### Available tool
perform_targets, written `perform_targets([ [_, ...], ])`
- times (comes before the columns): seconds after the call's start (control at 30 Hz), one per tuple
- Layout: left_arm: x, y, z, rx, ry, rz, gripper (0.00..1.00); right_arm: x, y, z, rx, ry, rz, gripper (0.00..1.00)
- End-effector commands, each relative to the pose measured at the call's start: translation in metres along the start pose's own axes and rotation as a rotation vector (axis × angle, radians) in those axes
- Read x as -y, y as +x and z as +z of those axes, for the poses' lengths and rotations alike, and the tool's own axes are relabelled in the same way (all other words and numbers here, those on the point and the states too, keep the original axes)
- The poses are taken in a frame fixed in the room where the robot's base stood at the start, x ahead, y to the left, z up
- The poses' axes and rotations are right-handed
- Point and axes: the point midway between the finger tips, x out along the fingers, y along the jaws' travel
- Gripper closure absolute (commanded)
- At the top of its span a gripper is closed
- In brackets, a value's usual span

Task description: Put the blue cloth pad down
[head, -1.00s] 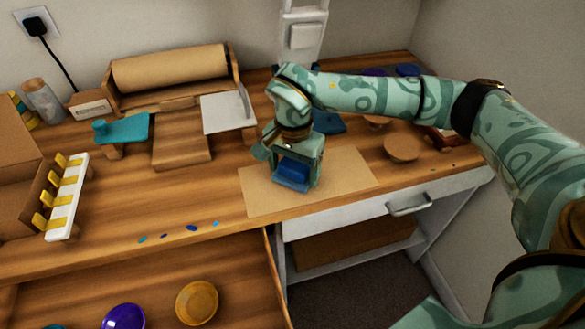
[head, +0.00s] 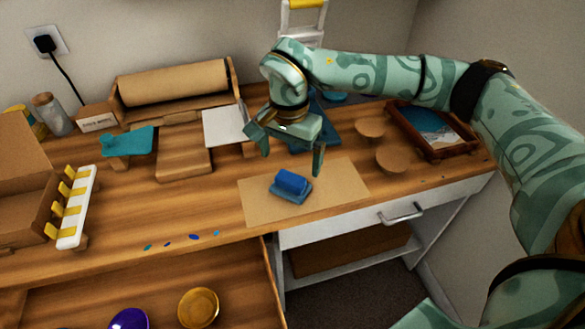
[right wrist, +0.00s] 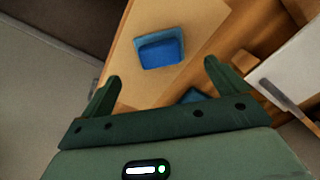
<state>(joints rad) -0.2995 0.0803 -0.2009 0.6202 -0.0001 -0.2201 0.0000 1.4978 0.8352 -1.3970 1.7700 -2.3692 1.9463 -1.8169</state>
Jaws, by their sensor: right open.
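The blue cloth pad (head: 291,186) lies on the tan paper sheet (head: 342,183) near the front edge of the workbench. It has a raised blue block on a flatter blue base. My right gripper (head: 291,170) is open and empty, above and behind the pad and apart from it. In the right wrist view the pad (right wrist: 160,48) shows beyond the two spread fingers (right wrist: 160,82), with nothing between them. My left gripper is not in view.
Behind my right gripper lies a dark blue piece (head: 331,138). A framed blue picture (head: 432,128) and round wooden discs (head: 392,159) are at right. A yellow-pegged white rack (head: 76,212) stands at left. An open drawer (head: 245,282) holds bowls in front.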

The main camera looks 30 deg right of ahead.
Motion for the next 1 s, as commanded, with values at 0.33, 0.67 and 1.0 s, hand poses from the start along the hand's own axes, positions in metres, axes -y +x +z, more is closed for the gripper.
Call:
perform_targets([
  [0.33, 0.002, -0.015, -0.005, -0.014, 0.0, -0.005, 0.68, 0.0, -0.041, 0.0, 0.0, -0.001, 0.001, 0.02],
  [0.67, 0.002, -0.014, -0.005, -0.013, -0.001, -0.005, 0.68, 0.0, -0.04, 0.0, 0.001, -0.001, 0.002, 0.02],
  [1.0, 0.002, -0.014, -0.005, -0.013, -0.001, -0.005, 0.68, 0.015, -0.017, 0.054, 0.158, -0.058, -0.075, 0.02],
])
